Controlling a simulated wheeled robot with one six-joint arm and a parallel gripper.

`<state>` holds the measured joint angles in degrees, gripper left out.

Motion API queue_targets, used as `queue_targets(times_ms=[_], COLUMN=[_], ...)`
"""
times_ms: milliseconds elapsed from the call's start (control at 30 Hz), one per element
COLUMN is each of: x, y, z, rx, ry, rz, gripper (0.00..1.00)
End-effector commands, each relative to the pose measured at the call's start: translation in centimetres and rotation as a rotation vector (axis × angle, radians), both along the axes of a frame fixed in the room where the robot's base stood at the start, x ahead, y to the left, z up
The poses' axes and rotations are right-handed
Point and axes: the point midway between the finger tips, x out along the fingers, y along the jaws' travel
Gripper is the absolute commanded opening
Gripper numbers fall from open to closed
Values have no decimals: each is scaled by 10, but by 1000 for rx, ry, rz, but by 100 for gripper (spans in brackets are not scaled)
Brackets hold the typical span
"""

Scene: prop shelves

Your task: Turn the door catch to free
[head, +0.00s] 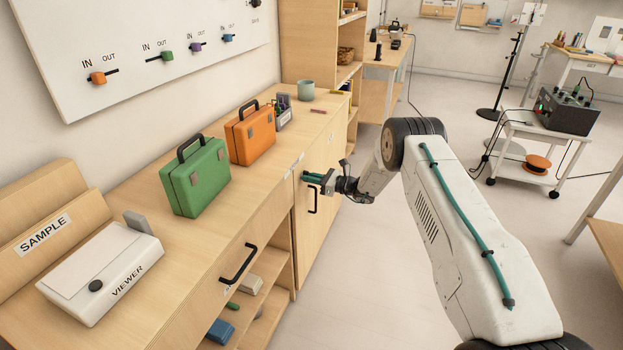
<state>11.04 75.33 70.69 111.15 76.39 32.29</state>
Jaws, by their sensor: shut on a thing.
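My gripper (308,177) is at the upper part of the wooden cabinet door (310,230), with its teal fingers pointing left at the door front. The fingers are shut on the door catch, which is mostly hidden by them and too small to read its angle. A black vertical door handle (315,200) is just below my gripper. The door looks closed, flush with the cabinet front.
A white viewer box (98,268) is at the front left. A drawer handle (238,264) juts out over open shelves.

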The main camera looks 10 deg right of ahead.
Motion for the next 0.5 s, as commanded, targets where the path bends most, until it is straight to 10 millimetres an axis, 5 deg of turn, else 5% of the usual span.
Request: queue_targets(times_ms=[200, 233, 300, 500], x=[-2, -2, -2, -1], y=[2, 2, 2, 0], z=[-4, -4, -4, -2], rx=[-1, -1, 0, 0], ry=[7, 7, 6, 3], rz=[3, 3, 3, 1], gripper=[0, 16, 33, 33])
